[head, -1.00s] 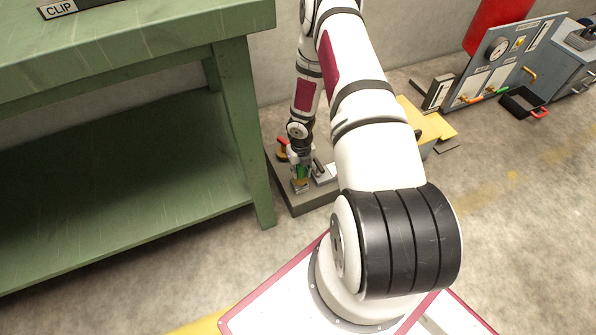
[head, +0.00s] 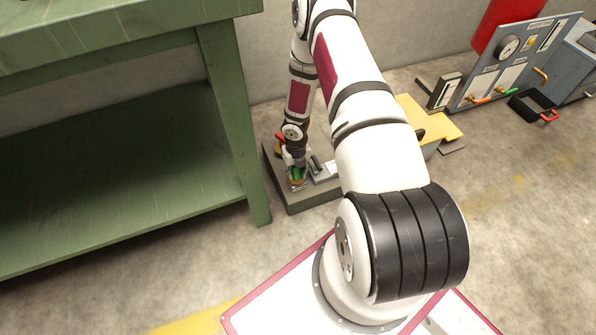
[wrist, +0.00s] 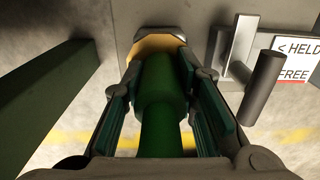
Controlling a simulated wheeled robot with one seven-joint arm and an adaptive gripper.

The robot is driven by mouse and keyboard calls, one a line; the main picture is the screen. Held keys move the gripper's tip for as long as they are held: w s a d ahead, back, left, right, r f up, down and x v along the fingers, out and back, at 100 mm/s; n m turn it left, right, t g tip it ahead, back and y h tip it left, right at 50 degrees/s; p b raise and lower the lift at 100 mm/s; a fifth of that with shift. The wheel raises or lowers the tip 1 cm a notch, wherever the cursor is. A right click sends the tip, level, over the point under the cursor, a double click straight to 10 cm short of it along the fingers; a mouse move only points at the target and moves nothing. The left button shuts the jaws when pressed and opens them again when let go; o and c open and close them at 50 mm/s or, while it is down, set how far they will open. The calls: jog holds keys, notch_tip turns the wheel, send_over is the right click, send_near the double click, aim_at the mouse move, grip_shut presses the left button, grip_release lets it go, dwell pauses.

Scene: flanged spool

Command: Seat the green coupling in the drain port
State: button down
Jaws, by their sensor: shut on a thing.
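The green coupling (wrist: 163,90) is a dark green stepped cylinder held between the two fingers of my gripper (wrist: 165,105) in the wrist view. Its far end overlaps a tan-yellow ring (wrist: 133,70) with a grey rounded edge, which looks like the drain port. I cannot tell how far, if at all, the coupling is inside it. In the head view my gripper (head: 296,178) is small and low over a dark grey plinth (head: 305,204), with the green of the coupling (head: 296,173) just showing. The arm and fingers hide much of the port there.
A grey post (wrist: 263,87) and bracket stand right of the gripper, beside a HELD/FREE label (wrist: 293,60). A green bench (head: 232,120) stands close on the left.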

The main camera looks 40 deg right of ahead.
jog(key=shift+f, duration=0.5)
dwell(0.4)
jog(key=c, duration=1.2)
grip_release()
notch_tip(320, 180, up, 12)
